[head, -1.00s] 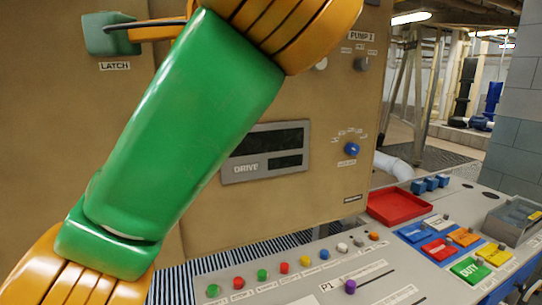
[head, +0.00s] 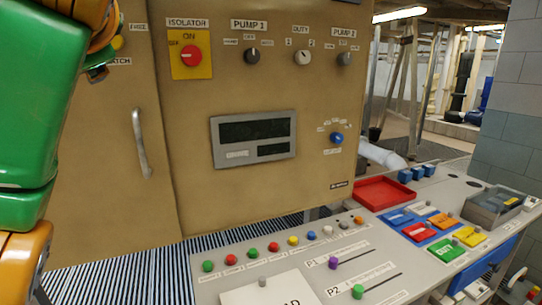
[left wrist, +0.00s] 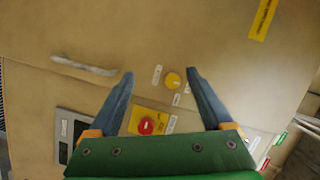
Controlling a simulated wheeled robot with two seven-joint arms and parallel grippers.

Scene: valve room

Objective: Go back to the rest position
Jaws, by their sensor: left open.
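My left arm comes in along the left edge of the head view, in front of the tan cabinet (head: 160,215). In the left wrist view my left gripper (left wrist: 160,73) has its two blue-grey fingers wide apart, with nothing between them. It faces the cabinet front, with a yellow knob (left wrist: 172,80) and the red isolator switch (left wrist: 146,125) showing between and below the fingertips. I cannot tell the exact gap to the cabinet. In the head view most of this gripper is cut off or hidden by my arm. My right gripper is not in view.
The cabinet has a door handle (head: 141,143), an isolator (head: 191,56), a drive display (head: 253,139) and knobs. The sloping console (head: 235,284) below carries coloured buttons, sliders, a red tray (head: 384,192) and a grey bin (head: 493,208). The space over the console looks clear.

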